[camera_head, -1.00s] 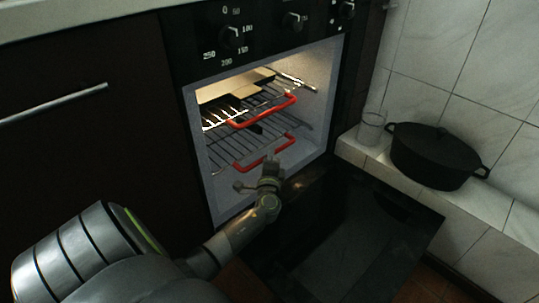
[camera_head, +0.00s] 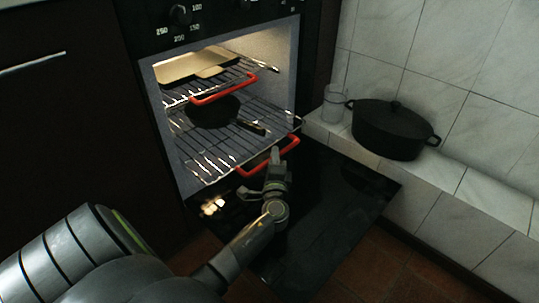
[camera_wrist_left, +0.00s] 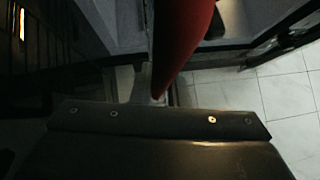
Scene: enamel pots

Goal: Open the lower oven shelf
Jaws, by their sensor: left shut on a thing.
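The lower oven shelf (camera_head: 215,150) is a wire rack that sticks partly out of the lit oven over the lowered door (camera_head: 330,215). Its red handle (camera_head: 268,157) runs along its front edge. A dark pan (camera_head: 212,111) is seen at the lower shelf's level. My left gripper (camera_head: 275,165) is at the red handle and shut on it. In the left wrist view the red handle (camera_wrist_left: 182,40) runs down between the jaws, close to the camera. My right gripper is not in view.
The upper rack with its own red handle (camera_head: 225,90) holds a flat tan board (camera_head: 195,66). A black lidded pot (camera_head: 393,128) and a clear glass (camera_head: 334,104) stand on the tiled ledge at the right. The open door lies below the shelf.

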